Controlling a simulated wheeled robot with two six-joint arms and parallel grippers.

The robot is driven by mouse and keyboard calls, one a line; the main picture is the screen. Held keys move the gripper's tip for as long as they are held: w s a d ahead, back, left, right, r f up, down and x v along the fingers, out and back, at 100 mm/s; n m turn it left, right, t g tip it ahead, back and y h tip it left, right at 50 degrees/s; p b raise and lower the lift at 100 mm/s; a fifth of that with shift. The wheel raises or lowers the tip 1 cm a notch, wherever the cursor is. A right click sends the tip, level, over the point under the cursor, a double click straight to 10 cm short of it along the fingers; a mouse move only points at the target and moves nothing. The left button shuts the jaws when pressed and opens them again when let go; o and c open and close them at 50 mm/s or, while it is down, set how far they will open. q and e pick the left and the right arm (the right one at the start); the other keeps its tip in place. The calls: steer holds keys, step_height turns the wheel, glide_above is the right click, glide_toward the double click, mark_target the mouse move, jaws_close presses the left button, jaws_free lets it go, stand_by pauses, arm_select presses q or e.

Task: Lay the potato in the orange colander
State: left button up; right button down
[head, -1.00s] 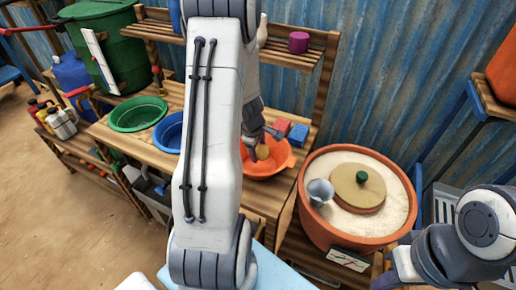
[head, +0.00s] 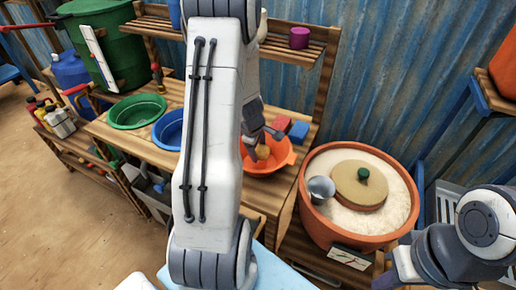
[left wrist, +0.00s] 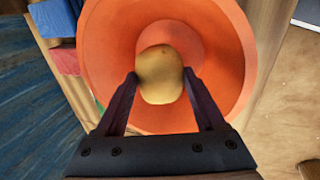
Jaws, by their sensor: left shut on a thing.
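The orange colander (head: 276,164) stands on the wooden bench in the head view, partly hidden behind my left arm. It also fills much of the left wrist view (left wrist: 110,45). The potato (left wrist: 160,70) is yellow-brown and sits between the fingers of my left gripper (left wrist: 160,77), which is shut on it. In the left wrist view the potato lies in front of the colander's inside; I cannot tell whether it touches the bottom. In the head view the potato (head: 263,152) shows inside the colander's outline, beside the gripper (head: 258,146).
A green basin (head: 137,111) and a blue basin (head: 169,130) are left of the colander. Red (head: 282,123) and blue (head: 298,132) blocks are close behind it. A large terracotta pot (head: 314,222) with a lid and metal scoop (head: 321,188) stands to the right.

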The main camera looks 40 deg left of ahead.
mark_target(258, 155)
arm_select(q)
steer(key=shift+f+b, duration=1.55)
steer(key=shift+f, duration=0.05)
stand_by(0.6)
steer(key=o, duration=1.4)
steer(key=shift+r, duration=0.1)
steer(key=p+v, duration=0.5)
steer(key=v, duration=0.5)
steer(key=shift+s+r+p, duration=0.1)
steer(key=shift+r+p, duration=0.05)
steer(key=shift+p, duration=0.2)
steer(key=shift+d, duration=0.1)
